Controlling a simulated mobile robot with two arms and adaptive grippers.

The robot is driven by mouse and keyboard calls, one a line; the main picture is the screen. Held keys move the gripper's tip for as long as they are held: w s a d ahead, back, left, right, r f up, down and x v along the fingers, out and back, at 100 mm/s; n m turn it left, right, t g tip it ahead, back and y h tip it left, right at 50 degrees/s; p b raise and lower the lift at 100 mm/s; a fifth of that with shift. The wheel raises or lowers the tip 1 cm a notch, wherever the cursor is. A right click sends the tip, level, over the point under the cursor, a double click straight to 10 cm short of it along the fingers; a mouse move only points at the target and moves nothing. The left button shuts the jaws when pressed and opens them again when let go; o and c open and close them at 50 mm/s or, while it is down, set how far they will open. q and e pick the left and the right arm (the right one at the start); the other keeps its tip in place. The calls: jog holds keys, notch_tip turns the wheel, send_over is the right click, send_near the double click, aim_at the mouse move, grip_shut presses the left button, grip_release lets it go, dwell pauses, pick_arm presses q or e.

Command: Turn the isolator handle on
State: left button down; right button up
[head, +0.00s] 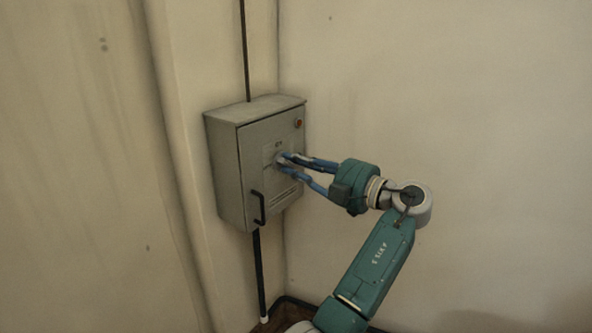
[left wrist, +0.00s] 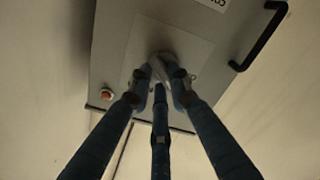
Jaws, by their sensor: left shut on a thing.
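A grey metal isolator box (head: 222,170) is fixed to the wall in the corner; it also fills the middle of the left wrist view (left wrist: 110,50). The isolator handle (left wrist: 162,62) is on its front plate (left wrist: 185,45), mostly hidden between my fingers. My left gripper (head: 284,160) reaches the box front from the right in the head view. In the left wrist view its blue fingers (left wrist: 165,82) close around the handle from both sides. The handle's exact angle is hard to read. My right gripper is not in view.
A black door pull (head: 260,207) juts from the box front at lower left. A red-orange lamp or button (head: 298,123) is at its upper right. A dark conduit (head: 246,50) runs up and another (head: 260,275) runs down. The wall on the right is bare.

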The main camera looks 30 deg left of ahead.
pick_arm(q)
jog(key=shift+f+m, duration=0.1)
jog(key=shift+m, duration=2.3)
jog(key=m+p, duration=0.1)
jog(key=m, duration=0.4)
jog(key=shift+w+p, duration=0.1)
jog(key=shift+p, duration=0.3)
jog(key=shift+f+m, duration=0.1)
jog(key=shift+m, duration=0.3)
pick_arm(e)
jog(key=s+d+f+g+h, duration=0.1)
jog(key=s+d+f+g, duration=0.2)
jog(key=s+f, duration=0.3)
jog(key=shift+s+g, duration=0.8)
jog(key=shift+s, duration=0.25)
pick_arm(q)
jog(key=c, duration=1.6)
grip_release()
jog(key=shift+a, duration=0.1)
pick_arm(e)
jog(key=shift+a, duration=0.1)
